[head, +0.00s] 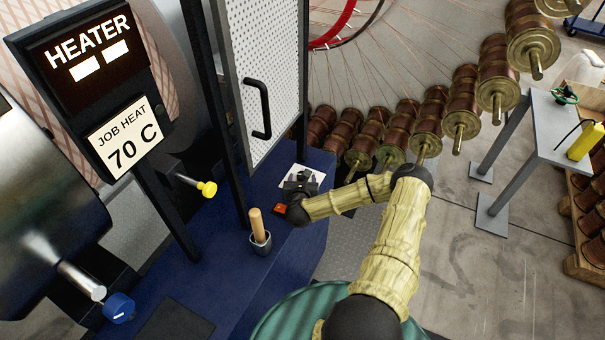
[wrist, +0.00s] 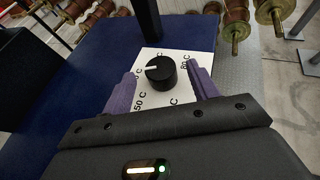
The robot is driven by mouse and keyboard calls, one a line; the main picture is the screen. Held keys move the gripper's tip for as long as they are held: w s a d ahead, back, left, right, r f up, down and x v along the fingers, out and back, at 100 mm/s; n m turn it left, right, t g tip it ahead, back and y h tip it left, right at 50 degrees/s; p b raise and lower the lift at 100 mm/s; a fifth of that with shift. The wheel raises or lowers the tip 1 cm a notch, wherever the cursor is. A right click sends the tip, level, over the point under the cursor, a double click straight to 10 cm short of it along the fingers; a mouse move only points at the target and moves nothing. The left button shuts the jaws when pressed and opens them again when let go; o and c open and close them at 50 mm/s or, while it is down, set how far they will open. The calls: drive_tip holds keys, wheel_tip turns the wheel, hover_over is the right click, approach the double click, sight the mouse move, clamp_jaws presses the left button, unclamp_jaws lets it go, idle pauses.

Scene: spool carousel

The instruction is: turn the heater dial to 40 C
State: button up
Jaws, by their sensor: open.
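The heater dial (wrist: 161,73) is a round black knob with a white pointer line, on a white plate (wrist: 150,98) marked with temperatures. The pointer points left in the wrist view, toward a label partly hidden by a finger; "50 C" reads at lower left and "80 C" at upper right. My gripper (wrist: 163,88) is open, with one purple finger on each side of the knob. Gaps show between fingers and knob. In the head view, my gripper (head: 298,187) is over the white plate (head: 314,174) and hides most of the dial.
A heater sign (head: 124,135) reads "JOB HEAT 70 C". On the blue bench (head: 285,262) are a wooden-handled lever (head: 258,226) and a red button (head: 281,208) close to my gripper. A yellow knob (head: 207,188), a blue knob (head: 119,307) and a mesh door (head: 262,85) are nearby.

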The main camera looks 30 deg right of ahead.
drive_tip(key=shift+x, duration=1.85)
drive_tip(key=c, duration=1)
